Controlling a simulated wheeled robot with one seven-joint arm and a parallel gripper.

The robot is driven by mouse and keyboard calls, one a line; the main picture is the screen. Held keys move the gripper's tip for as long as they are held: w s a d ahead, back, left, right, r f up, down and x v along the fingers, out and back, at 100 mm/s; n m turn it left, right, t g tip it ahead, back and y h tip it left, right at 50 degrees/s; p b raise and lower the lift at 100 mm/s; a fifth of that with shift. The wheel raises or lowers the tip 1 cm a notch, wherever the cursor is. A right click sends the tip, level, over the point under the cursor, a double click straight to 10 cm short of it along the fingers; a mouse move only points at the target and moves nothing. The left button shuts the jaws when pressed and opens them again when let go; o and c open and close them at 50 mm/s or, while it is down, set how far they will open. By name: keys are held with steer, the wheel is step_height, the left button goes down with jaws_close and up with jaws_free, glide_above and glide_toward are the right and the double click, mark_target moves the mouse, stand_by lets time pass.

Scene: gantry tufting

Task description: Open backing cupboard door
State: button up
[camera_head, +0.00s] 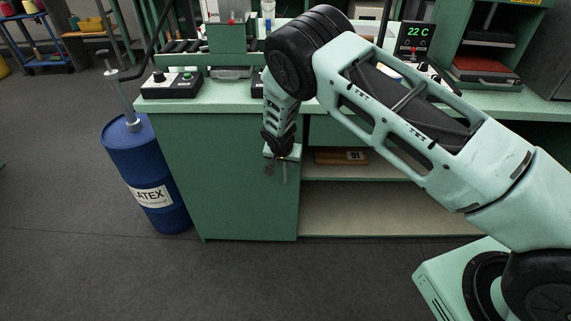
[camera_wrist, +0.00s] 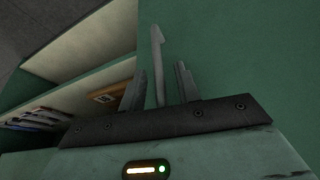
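The backing cupboard door appears to be the plain green front panel (camera_head: 225,190) under the left part of the bench. It looks flush with the bench front. A slim grey upright handle (camera_head: 285,174) is near its right edge. In the wrist view the handle (camera_wrist: 157,60) stands between my two fingertips, with a gap on each side. My gripper (camera_head: 282,165) is at the handle's height in front of the panel. In the wrist view my gripper (camera_wrist: 159,82) is open and holds nothing. I cannot tell how deep the handle sits between the fingers.
A blue latex drum (camera_head: 148,175) stands at the left. A control box (camera_head: 171,86) sits on the bench top. The floor in front is clear.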

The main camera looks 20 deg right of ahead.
steer(key=shift+x, duration=0.9)
jaws_close()
